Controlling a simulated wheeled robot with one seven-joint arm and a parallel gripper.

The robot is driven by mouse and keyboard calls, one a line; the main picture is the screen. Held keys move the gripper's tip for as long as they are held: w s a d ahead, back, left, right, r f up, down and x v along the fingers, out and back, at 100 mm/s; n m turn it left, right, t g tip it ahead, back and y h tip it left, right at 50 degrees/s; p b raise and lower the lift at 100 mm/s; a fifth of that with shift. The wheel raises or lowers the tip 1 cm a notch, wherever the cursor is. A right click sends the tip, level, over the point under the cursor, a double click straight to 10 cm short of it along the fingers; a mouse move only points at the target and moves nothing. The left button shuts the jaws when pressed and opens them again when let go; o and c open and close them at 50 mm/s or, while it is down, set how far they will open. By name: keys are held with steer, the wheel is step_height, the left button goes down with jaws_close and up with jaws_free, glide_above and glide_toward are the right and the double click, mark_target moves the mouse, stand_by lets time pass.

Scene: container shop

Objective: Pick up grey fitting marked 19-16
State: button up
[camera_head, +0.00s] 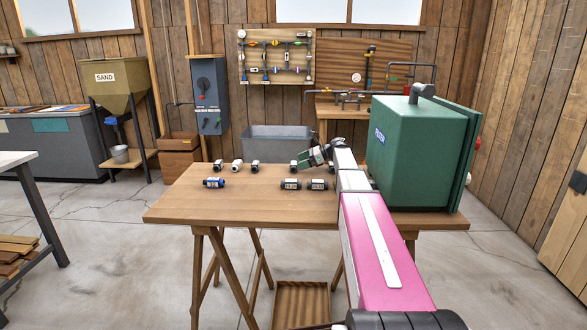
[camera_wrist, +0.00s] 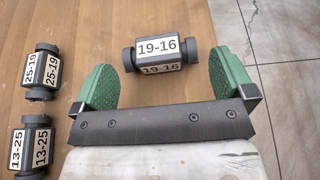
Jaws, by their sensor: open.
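The grey fitting marked 19-16 (camera_wrist: 160,56) lies on the wooden table in the wrist view, with dark grey round ends and white labels. My gripper (camera_wrist: 163,68) is open, its two green fingers on either side of the fitting, with visible gaps at both ends. Nothing is held. In the head view my gripper (camera_head: 314,158) is over the back right part of the table, beside the green cabinet. Which of the small fittings there is the 19-16 one cannot be read.
Fittings marked 25-19 (camera_wrist: 42,71) and 13-25 (camera_wrist: 31,146) lie to the left in the wrist view. The green cabinet (camera_head: 415,150) stands close on the right. The table's front is clear.

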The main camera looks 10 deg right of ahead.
mark_target(293, 163)
steer(key=x, duration=0.5)
steer(key=shift+s+a+r, duration=0.1)
steer(key=shift+a+r, duration=0.1)
steer(key=shift+r, duration=0.05)
steer(key=c, duration=0.6)
steer(key=shift+r, duration=0.1)
